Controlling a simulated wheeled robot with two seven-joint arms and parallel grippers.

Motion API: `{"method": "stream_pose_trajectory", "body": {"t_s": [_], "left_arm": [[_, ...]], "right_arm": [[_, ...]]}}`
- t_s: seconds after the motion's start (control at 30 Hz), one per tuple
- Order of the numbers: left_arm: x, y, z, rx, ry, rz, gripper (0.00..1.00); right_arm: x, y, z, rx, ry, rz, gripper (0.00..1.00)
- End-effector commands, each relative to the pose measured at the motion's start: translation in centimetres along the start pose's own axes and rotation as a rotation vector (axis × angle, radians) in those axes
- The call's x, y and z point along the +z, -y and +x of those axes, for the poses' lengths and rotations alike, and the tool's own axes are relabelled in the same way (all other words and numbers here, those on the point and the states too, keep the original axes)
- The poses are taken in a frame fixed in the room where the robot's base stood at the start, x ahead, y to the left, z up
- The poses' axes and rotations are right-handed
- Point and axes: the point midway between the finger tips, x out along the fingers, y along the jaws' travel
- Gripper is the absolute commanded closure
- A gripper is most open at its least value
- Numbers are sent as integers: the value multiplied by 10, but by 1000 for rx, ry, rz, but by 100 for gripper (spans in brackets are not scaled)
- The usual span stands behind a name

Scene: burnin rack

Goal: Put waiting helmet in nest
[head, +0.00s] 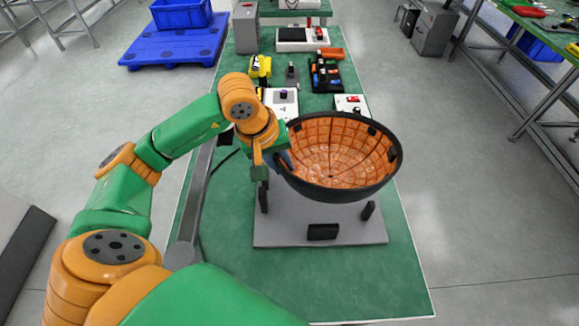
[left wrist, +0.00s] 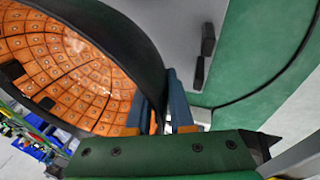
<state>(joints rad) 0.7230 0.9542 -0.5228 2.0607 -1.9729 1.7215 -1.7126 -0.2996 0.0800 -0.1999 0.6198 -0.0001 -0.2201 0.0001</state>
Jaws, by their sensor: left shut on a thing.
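The helmet (head: 340,190) is a dark bowl-shaped shell, open side up, with an orange tiled lining. It is over the nest (head: 275,230), a light grey base plate with black upright blocks on the green bench. I cannot tell whether the helmet rests on the nest or is held just above it. My left gripper (head: 284,160) is shut on the helmet's left rim. In the left wrist view, the blue-grey fingers (left wrist: 165,105) pinch the dark rim, and the orange lining (left wrist: 60,70) shows beside them. My right gripper is not in view.
Behind the helmet, the green bench (head: 370,270) carries white fixtures (head: 282,102), a black tray of small parts (head: 325,75) and a yellow item (head: 260,67). A blue pallet (head: 175,45) lies on the floor at the back left. The bench front is clear.

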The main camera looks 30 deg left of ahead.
Motion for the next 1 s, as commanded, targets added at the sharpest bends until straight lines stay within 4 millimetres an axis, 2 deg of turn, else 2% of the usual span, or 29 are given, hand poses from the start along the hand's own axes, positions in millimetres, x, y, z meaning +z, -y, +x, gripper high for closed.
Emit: {"method": "stream_pose_trajectory", "body": {"t_s": [0.13, 0.23, 0.33, 0.87, 0.9, 1.0], "left_arm": [[-5, -7, 20, 1, 3, -3, 100], [-2, -2, 37, -3, 4, -2, 100], [-2, 2, 49, 0, 0, -2, 100], [-1, 4, 58, 3, -4, -2, 100], [-1, 4, 57, 1, -3, -2, 71], [-1, 4, 57, 1, -3, -2, 49]], "right_arm": [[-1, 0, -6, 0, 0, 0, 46], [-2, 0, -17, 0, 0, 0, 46], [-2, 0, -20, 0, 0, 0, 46], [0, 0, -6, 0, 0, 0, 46], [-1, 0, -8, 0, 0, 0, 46], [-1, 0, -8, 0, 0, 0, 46]]}}
